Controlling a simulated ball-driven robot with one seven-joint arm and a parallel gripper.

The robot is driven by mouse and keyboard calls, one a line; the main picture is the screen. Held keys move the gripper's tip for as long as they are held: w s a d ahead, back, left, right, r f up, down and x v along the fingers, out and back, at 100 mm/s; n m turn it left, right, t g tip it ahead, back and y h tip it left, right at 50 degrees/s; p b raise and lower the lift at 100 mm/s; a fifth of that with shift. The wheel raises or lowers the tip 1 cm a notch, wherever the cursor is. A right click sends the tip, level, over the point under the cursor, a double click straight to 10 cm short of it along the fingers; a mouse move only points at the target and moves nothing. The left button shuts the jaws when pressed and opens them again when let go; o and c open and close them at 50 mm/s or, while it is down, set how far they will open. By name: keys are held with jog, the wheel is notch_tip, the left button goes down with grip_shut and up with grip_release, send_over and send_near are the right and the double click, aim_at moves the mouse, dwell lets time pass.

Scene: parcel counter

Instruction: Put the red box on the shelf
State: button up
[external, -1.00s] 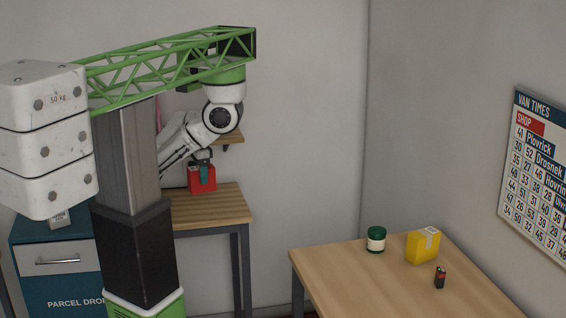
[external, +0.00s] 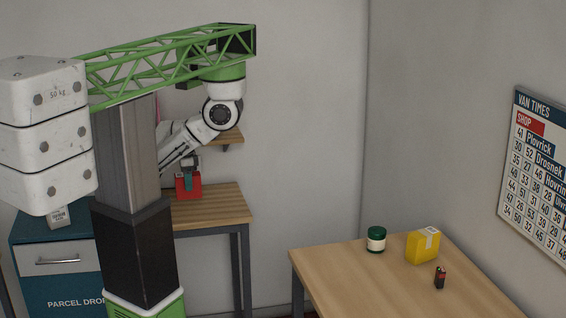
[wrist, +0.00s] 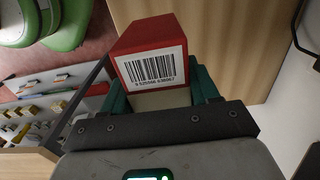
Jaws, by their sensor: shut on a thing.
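The red box (external: 194,192) is held in my gripper (external: 188,180), over the wooden bench at the back; I cannot tell if it touches the bench top. In the wrist view the red box (wrist: 145,35) shows a white barcode label, and the teal fingers of my gripper (wrist: 162,90) are shut on it from both sides. The wooden shelf (external: 232,138) is on the back wall above the bench, largely hidden behind my arm.
The wooden bench (external: 222,206) is mostly bare at its right end. A teal parcel drop cabinet (external: 60,285) stands left of it. The front table (external: 340,272) holds a green jar (external: 376,239), a yellow box (external: 422,246) and a small dark battery-like item (external: 440,277).

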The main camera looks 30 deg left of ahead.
jog(key=shift+w+a+f+p, duration=0.3)
jog(key=shift+w+f, duration=0.2)
jog(key=shift+f, duration=0.75)
jog(key=shift+w+a+f+p, duration=0.2)
jog(key=shift+w+a+f, duration=0.25)
jog(key=shift+f, duration=0.75)
jog(key=shift+w+a+f+p, duration=0.25)
jog(key=shift+w+f, duration=0.35)
jog(key=shift+f, duration=0.65)
jog(key=shift+f, duration=0.1)
jog(key=o, duration=1.2)
notch_tip(320, 180, up, 12)
jog(key=shift+r+b, duration=0.15)
jog(key=shift+b, duration=0.85)
